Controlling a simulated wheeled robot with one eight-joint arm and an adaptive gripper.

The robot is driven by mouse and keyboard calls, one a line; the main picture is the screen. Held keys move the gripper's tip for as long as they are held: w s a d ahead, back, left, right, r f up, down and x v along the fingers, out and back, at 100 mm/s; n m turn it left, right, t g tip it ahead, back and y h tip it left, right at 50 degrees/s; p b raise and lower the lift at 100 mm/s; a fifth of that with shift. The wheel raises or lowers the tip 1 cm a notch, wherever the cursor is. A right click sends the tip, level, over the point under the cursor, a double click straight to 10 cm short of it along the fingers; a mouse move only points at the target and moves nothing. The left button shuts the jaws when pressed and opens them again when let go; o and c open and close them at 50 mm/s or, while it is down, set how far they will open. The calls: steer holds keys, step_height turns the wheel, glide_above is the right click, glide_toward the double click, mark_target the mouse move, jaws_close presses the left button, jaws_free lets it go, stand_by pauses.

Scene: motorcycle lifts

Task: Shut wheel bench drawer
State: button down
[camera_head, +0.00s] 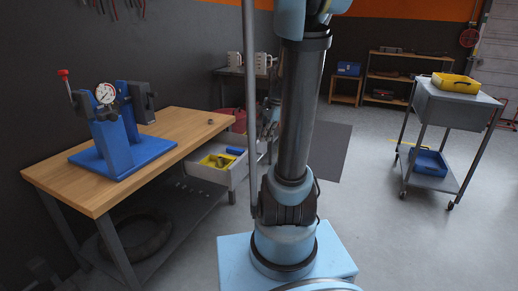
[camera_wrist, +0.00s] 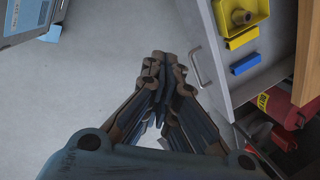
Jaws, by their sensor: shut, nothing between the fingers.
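The wheel bench (camera_head: 140,155) has a wooden top, and its light grey drawer (camera_head: 239,173) stands pulled out on the right side. In the wrist view the drawer (camera_wrist: 212,45) is at the right, with a bar handle (camera_wrist: 195,68) on its front panel. Inside lie a yellow tray (camera_wrist: 262,12), a yellow block (camera_wrist: 241,39) and a blue block (camera_wrist: 245,63). My gripper (camera_wrist: 164,62) is shut and empty, just left of the handle in the wrist view, apparently apart from it. In the head view my arm partly hides the gripper.
A blue wheel stand with a gauge (camera_head: 115,135) stands on the bench. A red extinguisher (camera_wrist: 285,108) lies near the drawer in the wrist view. A grey cart (camera_head: 455,108) stands at the right. The floor between is clear.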

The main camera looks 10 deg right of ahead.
steer(key=w+d+f+m+y, duration=0.1)
steer(key=w+d+f+m, duration=0.3)
steer(key=w, duration=0.4)
steer(key=w+d+f+m, duration=0.2)
steer(key=w+d+m, duration=0.2)
steer(key=w+m, duration=0.25)
steer(key=shift+w+a+f, duration=0.9)
steer(key=shift+a+f, duration=0.15)
steer(key=shift+f, duration=0.5)
steer(key=shift+w+a+f, duration=0.95)
steer(key=shift+a+f, duration=0.15)
steer(key=shift+f, duration=0.4)
steer(key=shift+w+a+f, duration=0.9)
steer(key=shift+a+f, duration=0.15)
steer(key=shift+f, duration=0.5)
